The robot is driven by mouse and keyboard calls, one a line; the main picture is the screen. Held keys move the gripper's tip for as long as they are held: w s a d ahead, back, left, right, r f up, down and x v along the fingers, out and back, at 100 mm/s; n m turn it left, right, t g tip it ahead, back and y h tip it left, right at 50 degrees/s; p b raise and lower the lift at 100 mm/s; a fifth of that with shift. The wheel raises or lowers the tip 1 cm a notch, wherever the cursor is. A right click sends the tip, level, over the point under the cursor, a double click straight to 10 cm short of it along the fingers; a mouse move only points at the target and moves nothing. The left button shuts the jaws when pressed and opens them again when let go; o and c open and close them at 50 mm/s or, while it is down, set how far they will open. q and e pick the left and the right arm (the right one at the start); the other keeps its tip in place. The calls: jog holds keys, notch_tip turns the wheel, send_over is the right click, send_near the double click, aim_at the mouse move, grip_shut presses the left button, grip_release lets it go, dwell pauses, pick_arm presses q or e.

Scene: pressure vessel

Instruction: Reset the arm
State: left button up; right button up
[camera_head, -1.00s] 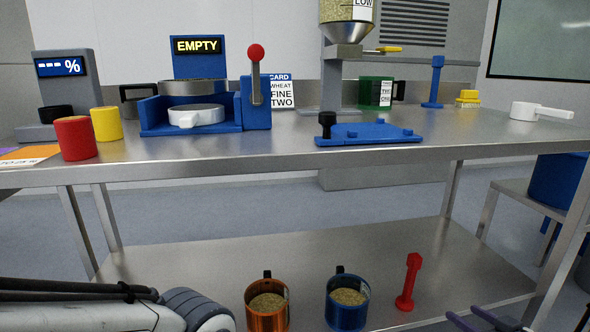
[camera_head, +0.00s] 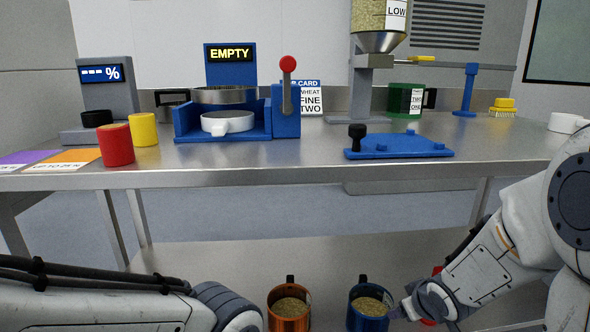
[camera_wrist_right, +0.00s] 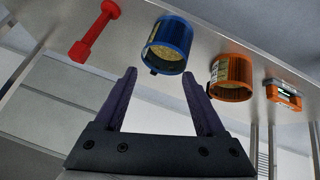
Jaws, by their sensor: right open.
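A red tool (camera_wrist_right: 95,33) lies past the blue mug, mostly hidden behind my arm in the head view. My left forearm crosses the lower left; its gripper is out of view.
The steel table (camera_head: 300,175) above holds a blue press (camera_head: 222,120) with a sign reading EMPTY, a hopper (camera_head: 378,40), a blue plate (camera_head: 399,146), a red cup (camera_head: 117,145) and a yellow cup (camera_head: 144,129). The lower shelf (camera_head: 240,262) is bare behind the mugs.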

jog(key=s+a+r+n+g+y+p, duration=0.1)
jog(key=s+a+r+n+g, duration=0.2)
jog(key=s+a, duration=0.8)
jog(key=s+a+r+n+g+y+p, duration=0.1)
jog(key=s+a+r+g, duration=0.25)
jog(key=s+a, duration=0.75)
notch_tip(320, 180, up, 37)
jog(key=s+d+p, duration=0.2)
jog(key=p, duration=3.5)
jog(key=shift+s+r+g+p, duration=0.2)
jog(key=shift+s+g+p, duration=0.15)
jog(key=shift+g+p, duration=0.1)
